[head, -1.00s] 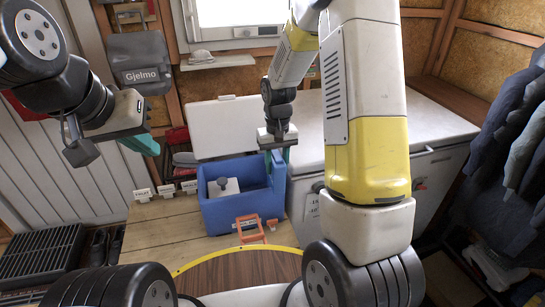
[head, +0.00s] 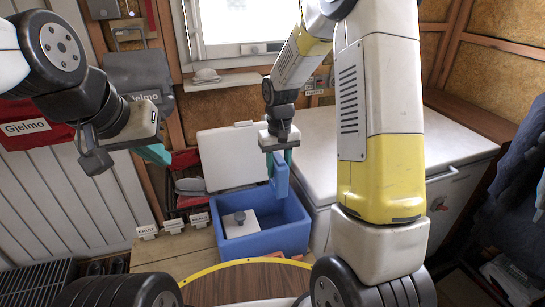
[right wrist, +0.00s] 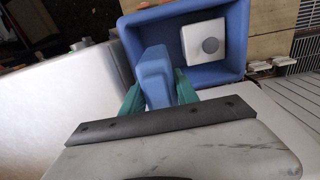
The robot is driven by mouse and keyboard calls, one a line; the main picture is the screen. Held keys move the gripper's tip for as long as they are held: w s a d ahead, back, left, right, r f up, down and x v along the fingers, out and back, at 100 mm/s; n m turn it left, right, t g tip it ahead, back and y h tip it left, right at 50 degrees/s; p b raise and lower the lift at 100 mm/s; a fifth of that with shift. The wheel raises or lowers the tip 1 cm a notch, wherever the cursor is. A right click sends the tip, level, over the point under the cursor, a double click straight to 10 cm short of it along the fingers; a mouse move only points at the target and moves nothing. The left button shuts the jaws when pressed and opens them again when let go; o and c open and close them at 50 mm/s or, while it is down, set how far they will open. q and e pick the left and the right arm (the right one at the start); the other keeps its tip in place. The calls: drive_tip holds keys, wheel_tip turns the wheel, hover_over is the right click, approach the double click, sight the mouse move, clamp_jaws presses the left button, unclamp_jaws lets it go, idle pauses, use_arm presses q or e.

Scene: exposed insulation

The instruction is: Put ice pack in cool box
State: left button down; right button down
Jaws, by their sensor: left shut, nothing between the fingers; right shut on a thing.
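The cool box (head: 262,243) is a blue open-topped tub in the middle of the head view. It also shows in the right wrist view (right wrist: 236,76). A white block with a grey knob (head: 240,224) sits inside it. My right gripper (head: 280,158) is shut on the blue ice pack (head: 281,180), which hangs down over the box's back right part. In the right wrist view the ice pack (right wrist: 156,75) stands between green fingers and overlaps the box rim; its height above the rim is unclear. My left gripper (head: 155,153) is shut and empty, well left of the box.
A white lid (head: 228,165) stands upright behind the box. A white chest (head: 430,130) is on the right. Small label cards (head: 172,224) stand on the wooden surface left of the box. A round wooden top (head: 245,282) with a yellow rim is in front.

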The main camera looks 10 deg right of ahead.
wheel_tip(320, 180, down, 20)
drive_tip(key=shift+f, duration=0.25)
idle(0.6)
drive_tip(key=c, duration=0.8)
unclamp_jaws()
drive_tip(key=shift+c, duration=0.2)
drive_tip(key=shift+m+t+y, duration=0.3)
drive_tip(key=shift+t, duration=0.4)
drive_tip(key=r, duration=1.3)
drive_tip(key=s+d+r, duration=0.1)
drive_tip(key=r, duration=0.5)
drive_tip(key=shift+s+d+r, duration=0.1)
drive_tip(key=shift+r, duration=0.3)
drive_tip(key=s+d+r+m+t+y, duration=0.1)
drive_tip(key=s+r+t, duration=0.3)
drive_tip(key=s+r, duration=1.6)
drive_tip(key=shift+d+r+t+y, duration=0.35)
drive_tip(key=shift+d+r, duration=0.25)
drive_tip(key=shift+r, duration=0.35)
